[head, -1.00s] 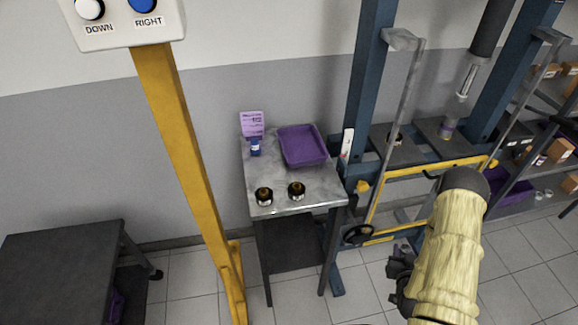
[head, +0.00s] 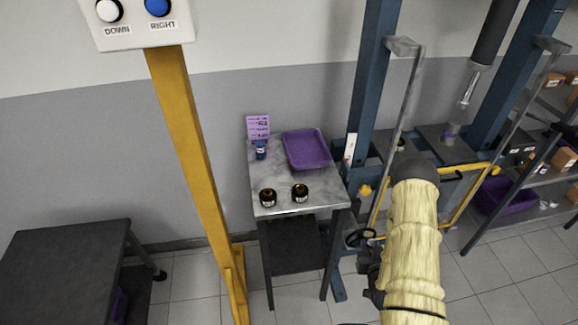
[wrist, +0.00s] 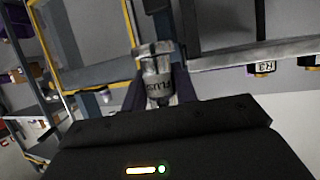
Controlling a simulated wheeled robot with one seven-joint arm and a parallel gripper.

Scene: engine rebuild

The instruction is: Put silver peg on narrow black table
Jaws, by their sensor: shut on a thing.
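A silver peg (wrist: 157,72), a short cylinder with dark lettering on its side, shows in the wrist view. My gripper (wrist: 159,92) is shut on it, with a dark finger at each side. In the head view my arm hangs at the right, in front of the blue frame; the fingertips and peg cannot be made out there. A dark, black-topped table (head: 65,265) stands at the lower left of the head view, its top bare. A narrower table with black legs and a grey metal top (head: 283,208) stands in the middle. My gripper is apart from both.
A yellow post (head: 190,150) stands between the tables. A blue press frame (head: 372,80) and shelves are at right.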

